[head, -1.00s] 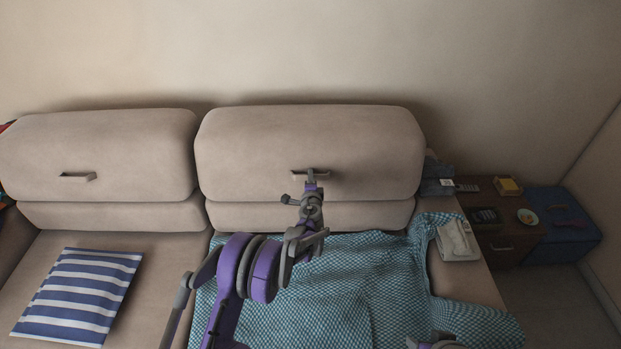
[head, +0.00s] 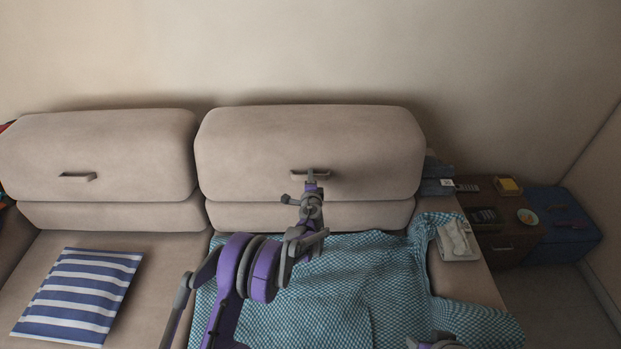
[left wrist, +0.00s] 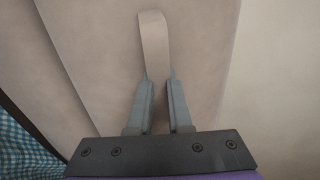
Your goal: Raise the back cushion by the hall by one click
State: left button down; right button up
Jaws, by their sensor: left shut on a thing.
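Two beige back cushions stand along the sofa against the wall, the left one (head: 100,140) and the right one (head: 310,140). Each has a small handle on its front. My left gripper (head: 311,176) is at the handle (head: 298,175) of the right cushion. In the left wrist view my left gripper (left wrist: 160,80) is shut on that handle, a beige strap-like loop (left wrist: 154,40). The left cushion's handle (head: 77,177) is free. At the bottom edge a small part of my right arm shows, but its fingers are not visible.
A teal checked blanket (head: 350,280) covers the right seat. A blue-and-white striped pillow (head: 78,295) lies on the left seat. A tissue box (head: 457,240) sits on the right armrest. A side table (head: 510,240) with small items and a blue box (head: 562,225) stand at the right.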

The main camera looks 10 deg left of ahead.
pick_arm(q)
jog(key=shift+s+d+f, duration=0.1)
jog(key=shift+s+f, duration=0.05)
jog(key=shift+s, duration=0.2)
jog(key=s, duration=0.2)
jog(key=s+b, duration=0.1)
jog(key=shift+s+d+f, duration=0.2)
jog(key=shift+d, duration=0.1)
jog(key=c, duration=0.8)
grip_release()
jog(key=shift+w, duration=0.1)
jog(key=shift+c, duration=0.2)
jog(key=b+v, duration=0.1)
jog(key=v, duration=1)
jog(key=shift+w, duration=0.1)
